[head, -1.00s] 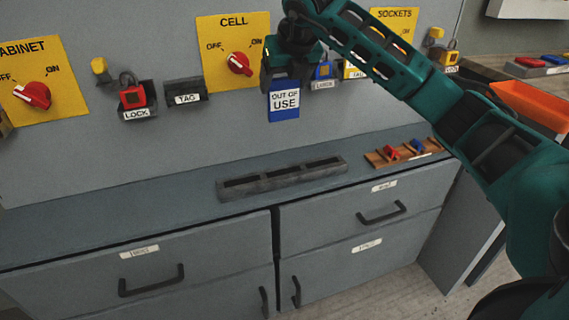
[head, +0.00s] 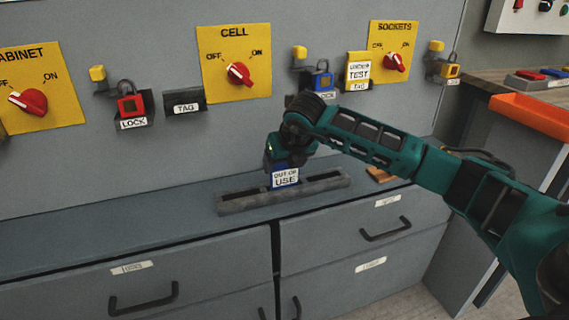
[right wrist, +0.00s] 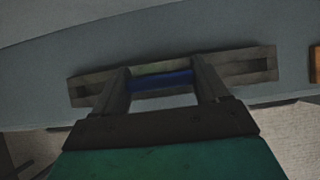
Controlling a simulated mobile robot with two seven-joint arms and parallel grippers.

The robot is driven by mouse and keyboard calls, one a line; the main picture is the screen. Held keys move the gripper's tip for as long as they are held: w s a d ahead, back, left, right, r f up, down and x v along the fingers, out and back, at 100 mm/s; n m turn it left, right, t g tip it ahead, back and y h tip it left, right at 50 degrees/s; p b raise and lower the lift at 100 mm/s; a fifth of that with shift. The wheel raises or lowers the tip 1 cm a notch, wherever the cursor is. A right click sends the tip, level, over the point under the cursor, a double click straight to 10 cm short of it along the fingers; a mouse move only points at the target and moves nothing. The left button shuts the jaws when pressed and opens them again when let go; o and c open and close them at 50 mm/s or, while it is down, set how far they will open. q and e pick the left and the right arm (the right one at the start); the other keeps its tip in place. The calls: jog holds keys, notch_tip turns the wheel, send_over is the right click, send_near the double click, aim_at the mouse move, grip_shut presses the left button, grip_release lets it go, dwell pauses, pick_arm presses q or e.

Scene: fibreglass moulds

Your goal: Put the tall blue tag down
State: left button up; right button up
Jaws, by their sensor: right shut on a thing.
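The tall blue tag (head: 285,179), with a white "OUT OF USE" label, is upright at the grey slotted rack (head: 237,204) on the counter. My right gripper (head: 279,163) is shut on its top from above. In the right wrist view the blue tag (right wrist: 161,79) lies between the two fingers, over the middle of the rack (right wrist: 262,67). The rack's front wall hides the tag's lower edge, so I cannot tell whether it touches the slot's bottom. My left gripper is not in view.
Yellow switch panels, including CELL (head: 222,84), are on the wall behind. A red lock (head: 131,105), an empty-looking TAG holder (head: 186,104) and a yellow tag (head: 358,70) are also there. A wooden tray (head: 381,175) is partly behind my arm. The counter left of the rack is clear.

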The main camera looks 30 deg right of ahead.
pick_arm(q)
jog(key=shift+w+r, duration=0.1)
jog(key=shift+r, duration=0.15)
pick_arm(e)
jog(key=shift+f, duration=0.15)
jog(key=o, duration=1)
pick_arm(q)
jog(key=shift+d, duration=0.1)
pick_arm(e)
jog(key=shift+s+r, duration=0.1)
jog(key=shift+r, duration=0.45)
pick_arm(q)
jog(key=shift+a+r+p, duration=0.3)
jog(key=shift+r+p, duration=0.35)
jog(key=shift+p, duration=0.45)
pick_arm(e)
jog(key=v, duration=1.1)
jog(key=shift+s+a+r, duration=0.1)
jog(key=shift+s, duration=0.05)
jog(key=shift+a, duration=0.1)
